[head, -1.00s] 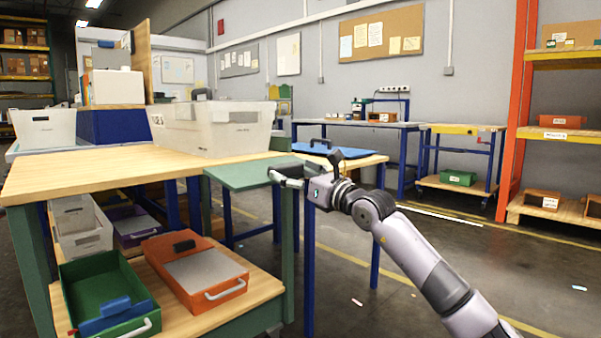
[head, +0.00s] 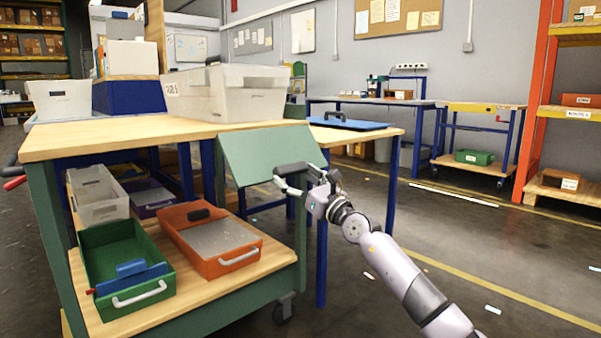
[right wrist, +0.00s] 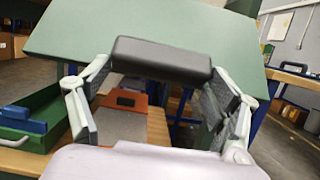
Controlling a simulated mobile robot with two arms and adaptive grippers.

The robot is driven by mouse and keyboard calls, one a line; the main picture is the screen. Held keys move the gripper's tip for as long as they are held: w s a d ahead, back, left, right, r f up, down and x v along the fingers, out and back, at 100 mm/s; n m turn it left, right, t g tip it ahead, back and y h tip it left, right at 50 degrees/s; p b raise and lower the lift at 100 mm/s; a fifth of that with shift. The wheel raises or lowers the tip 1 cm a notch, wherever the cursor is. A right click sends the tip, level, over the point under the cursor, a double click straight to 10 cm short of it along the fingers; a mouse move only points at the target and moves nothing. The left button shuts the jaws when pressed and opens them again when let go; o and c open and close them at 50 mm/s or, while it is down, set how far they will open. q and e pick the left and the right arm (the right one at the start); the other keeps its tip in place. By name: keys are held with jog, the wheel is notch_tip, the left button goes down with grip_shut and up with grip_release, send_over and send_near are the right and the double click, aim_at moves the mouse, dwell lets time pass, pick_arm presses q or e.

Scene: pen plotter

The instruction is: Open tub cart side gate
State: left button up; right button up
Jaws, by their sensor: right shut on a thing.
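The tub cart (head: 290,262) stands at the left in the head view, with a wooden top and a lower shelf. Its green side gate (head: 262,150) is a flat panel at the right end, sloping down and outward from its upper edge. The gate also fills the top of the right wrist view (right wrist: 190,28). A black handle (right wrist: 160,58) sits at the gate's lower outer edge. My right gripper (head: 303,180) is shut on this handle, with a finger at each side of it in the right wrist view. My left gripper is not in view.
A clear tub (head: 225,95) stands on the cart top. Green (head: 125,262) and orange (head: 210,240) trays lie on the lower shelf. A table with a blue lid (head: 345,124) is close behind the gate. The floor to the right is mostly open.

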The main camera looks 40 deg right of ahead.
jog(key=shift+w+a+f, duration=0.1)
jog(key=shift+w+f, duration=0.15)
jog(key=shift+f, duration=0.2)
jog(key=shift+w+a+f, duration=0.1)
jog(key=shift+w+f, duration=0.15)
jog(key=shift+f, duration=0.2)
jog(key=o, duration=1.3)
jog(key=shift+o, duration=0.7)
jog(key=shift+d, duration=0.1)
jog(key=shift+o, duration=0.8)
jog(key=shift+r, duration=0.2)
jog(key=shift+s, duration=0.15)
jog(key=v, duration=1.1)
jog(key=shift+s+d, duration=0.15)
jog(key=shift+s, duration=0.2)
jog(key=shift+f, duration=0.1)
